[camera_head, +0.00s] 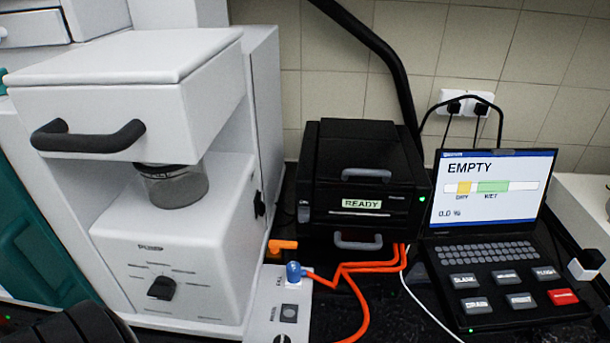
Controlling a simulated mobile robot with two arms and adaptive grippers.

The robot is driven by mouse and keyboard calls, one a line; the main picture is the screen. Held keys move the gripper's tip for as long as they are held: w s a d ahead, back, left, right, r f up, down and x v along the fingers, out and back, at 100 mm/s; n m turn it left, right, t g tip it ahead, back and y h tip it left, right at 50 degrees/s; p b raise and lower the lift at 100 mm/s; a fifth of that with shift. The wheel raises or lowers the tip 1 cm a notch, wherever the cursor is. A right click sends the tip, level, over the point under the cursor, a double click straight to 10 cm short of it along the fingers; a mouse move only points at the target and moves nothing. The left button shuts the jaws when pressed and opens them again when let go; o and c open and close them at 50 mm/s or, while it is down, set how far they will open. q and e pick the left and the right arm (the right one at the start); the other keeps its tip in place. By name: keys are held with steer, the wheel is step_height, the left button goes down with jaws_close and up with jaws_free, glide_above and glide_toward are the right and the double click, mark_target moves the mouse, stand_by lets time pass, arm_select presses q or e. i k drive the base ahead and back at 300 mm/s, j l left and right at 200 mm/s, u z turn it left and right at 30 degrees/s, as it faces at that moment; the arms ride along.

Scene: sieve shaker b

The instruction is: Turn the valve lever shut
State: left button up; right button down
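A small orange lever-like part (282,245) sticks out beside the white machine, just above a light grey block (292,305). It looks roughly level and may be the valve lever; I cannot tell its setting. A blue fitting (295,272) with an orange hose (350,270) sits on top of the block. The white machine (165,255) has a black knob (162,288) on its front. No gripper fingers show. A dark ribbed shape at the bottom left may be part of my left arm, but I cannot be sure.
A black device (362,160) labelled READY stands in the middle. An open laptop (490,200) reading EMPTY, 0.0 %, stands to its right. Orange hoses and a white cable (418,300) cross the dark bench top. A black handle (88,136) juts from the machine's upper part.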

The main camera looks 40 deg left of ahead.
mark_target(274, 245)
steer(key=u, duration=1.3)
steer(key=k+l, duration=0.1)
steer(key=l, duration=0.35)
steer(key=k+l, duration=0.1)
steer(key=l, duration=0.3)
steer(key=k+l+z, duration=0.1)
steer(key=l, duration=0.35)
steer(key=k+l, duration=0.15)
steer(key=l, duration=0.3)
